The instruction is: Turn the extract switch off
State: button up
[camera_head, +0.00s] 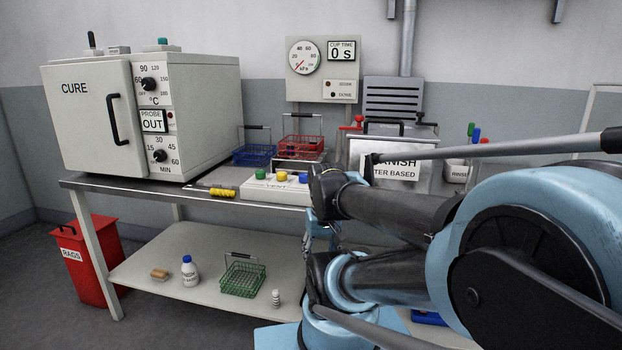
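No label reading extract is legible, so I cannot tell which control is the extract switch. A grey louvred vent (393,97) under a vertical duct stands on the wall behind the bench. Small red-topped parts (359,119) show in front of it, partly hidden by the varnish tank (391,160). My arm fills the right side and hides part of the bench. What seems to be my gripper (320,232) hangs in front of the bench edge, below the tabletop and mostly hidden by my arm. I cannot see its fingers clearly.
A cure oven (140,118) stands at the left of the bench. Blue (254,152) and red (301,145) baskets and a box with coloured buttons (277,188) are at its middle. A green basket (242,278) and bottles stand on the lower shelf (200,250).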

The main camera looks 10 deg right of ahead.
aim_at(302, 178)
jog(key=u, duration=0.95)
jog(key=k, duration=1.4)
jog(key=z, duration=0.6)
jog(key=i, duration=1)
